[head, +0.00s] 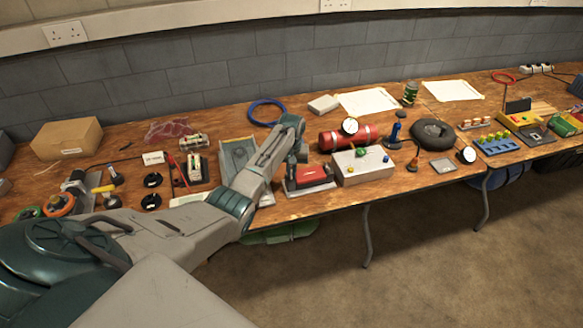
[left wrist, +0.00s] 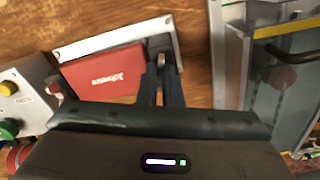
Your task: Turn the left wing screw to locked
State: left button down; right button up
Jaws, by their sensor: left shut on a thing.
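A red block with white lettering (head: 312,174) sits on a pale metal plate (head: 311,187) near the front edge of the bench. In the left wrist view the red block (left wrist: 104,73) lies on the plate (left wrist: 95,45), to the left of my fingers. My left gripper (head: 292,161) comes down at the block's left end in the head view. In the left wrist view my left gripper (left wrist: 160,72) is shut on the small left wing screw (left wrist: 160,61), beside the block's end. The fingers hide most of the screw, so its angle cannot be told. My right gripper is out of view.
A pale box with coloured knobs (head: 362,167) stands close on the right. A grey tray (head: 236,152) lies close on the left, partly behind my arm. A red cylinder (head: 335,139) lies behind. The bench is crowded, with small bare patches.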

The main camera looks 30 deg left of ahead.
pick_arm(q)
jog(key=m+p, duration=0.1)
jog(key=m, duration=0.1)
jog(key=shift+r+m, duration=0.15)
jog(key=shift+m, duration=0.25)
jog(key=m+p, duration=0.1)
jog(key=m, duration=0.2)
jog(key=shift+m, duration=0.3)
jog(key=m+p, duration=0.1)
jog(key=m, duration=0.4)
jog(key=shift+m, duration=1.3)
jog(key=shift+w, duration=0.1)
jog(key=c, duration=1.6)
grip_release()
